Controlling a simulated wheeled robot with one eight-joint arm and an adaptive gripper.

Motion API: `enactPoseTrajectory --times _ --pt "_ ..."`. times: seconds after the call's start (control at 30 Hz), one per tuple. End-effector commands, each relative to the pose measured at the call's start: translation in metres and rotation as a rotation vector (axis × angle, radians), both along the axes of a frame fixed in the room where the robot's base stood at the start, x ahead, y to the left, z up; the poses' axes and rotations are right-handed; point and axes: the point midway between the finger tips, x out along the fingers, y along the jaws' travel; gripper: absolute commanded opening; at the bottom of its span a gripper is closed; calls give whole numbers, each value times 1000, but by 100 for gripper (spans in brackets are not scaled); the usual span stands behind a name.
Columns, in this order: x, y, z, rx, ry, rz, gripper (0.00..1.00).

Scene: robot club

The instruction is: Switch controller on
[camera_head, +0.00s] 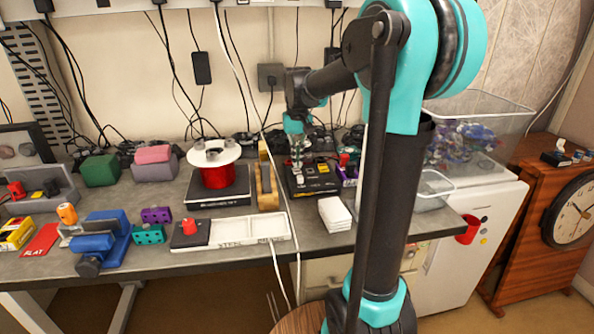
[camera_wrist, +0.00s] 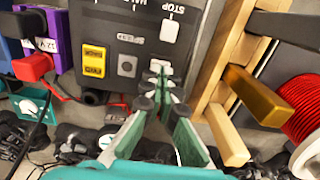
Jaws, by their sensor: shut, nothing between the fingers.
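The controller is a dark grey box (camera_head: 318,186) on the workbench, with white lettering and a yellow button on top. In the wrist view the controller (camera_wrist: 112,42) fills the upper left, showing a yellow button (camera_wrist: 94,60), a grey button (camera_wrist: 127,66), a white key (camera_wrist: 169,31) and a small white switch (camera_wrist: 160,66) near its edge. My gripper (camera_head: 297,163) points down over the controller's left side. In the wrist view my gripper (camera_wrist: 162,84) is shut and empty, its tips right by the small white switch. I cannot tell whether they touch it. The tips partly hide the switch.
A wooden stand (camera_head: 266,185) and a red spool (camera_head: 215,177) are close left of the controller. In the wrist view, a brass bar (camera_wrist: 257,95) sits near the fingers. Black game controllers and cables lie behind. A white block (camera_head: 335,213) is in front.

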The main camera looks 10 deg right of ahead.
Motion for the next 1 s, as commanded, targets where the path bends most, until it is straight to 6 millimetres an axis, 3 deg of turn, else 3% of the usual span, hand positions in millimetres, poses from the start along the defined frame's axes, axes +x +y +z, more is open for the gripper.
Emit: enactPoseTrajectory --times 1.0 --pt "0 0 -14 0 0 0 0"
